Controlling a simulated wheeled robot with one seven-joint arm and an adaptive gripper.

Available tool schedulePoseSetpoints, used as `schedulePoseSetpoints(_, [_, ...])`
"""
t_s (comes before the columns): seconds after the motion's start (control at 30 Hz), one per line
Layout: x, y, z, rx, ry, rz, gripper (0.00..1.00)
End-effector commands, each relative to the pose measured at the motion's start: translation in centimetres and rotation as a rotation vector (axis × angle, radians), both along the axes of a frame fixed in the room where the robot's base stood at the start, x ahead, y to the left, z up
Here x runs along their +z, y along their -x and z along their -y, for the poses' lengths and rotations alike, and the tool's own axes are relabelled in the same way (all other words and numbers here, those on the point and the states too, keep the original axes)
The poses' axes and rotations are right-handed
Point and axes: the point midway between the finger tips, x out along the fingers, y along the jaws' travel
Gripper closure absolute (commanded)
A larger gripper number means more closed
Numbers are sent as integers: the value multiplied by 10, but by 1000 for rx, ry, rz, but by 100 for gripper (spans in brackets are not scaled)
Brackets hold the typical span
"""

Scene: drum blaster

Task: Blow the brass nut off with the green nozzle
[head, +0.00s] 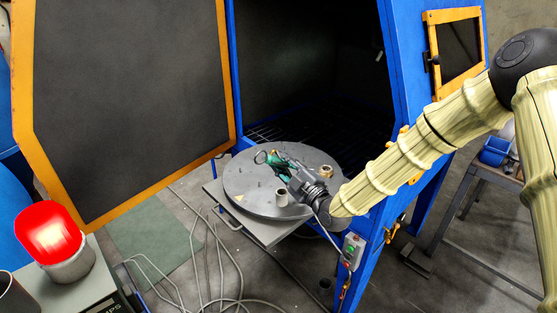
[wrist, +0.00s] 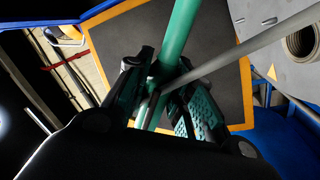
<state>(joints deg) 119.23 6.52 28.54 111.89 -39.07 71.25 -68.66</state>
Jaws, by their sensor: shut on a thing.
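My gripper (head: 290,172) is over the round grey turntable in the head view, shut on the green nozzle (head: 274,160). In the wrist view the nozzle's green tube (wrist: 180,35) runs up from between the two fingers of my gripper (wrist: 158,98), and a thin grey rod crosses beside it. The brass nut (head: 326,171) sits on the turntable, to the right of my gripper and apart from it. The nozzle's outlet and its exact direction cannot be made out.
The grey turntable (head: 243,190) stands in front of the open blue cabinet (head: 396,65). A grey cylinder (head: 282,197) stands on it near my gripper. The cabinet door (head: 125,90) hangs open at left. A red lamp (head: 50,232) glows at lower left. Hoses lie on the floor.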

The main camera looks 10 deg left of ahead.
Motion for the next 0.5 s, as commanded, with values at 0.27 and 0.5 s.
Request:
schedulePoseSetpoints(0.27, [4, -3, -11, 26, 19, 25, 100])
schedulePoseSetpoints(0.5, [-6, -15, -3, 25, 17, 24, 100])
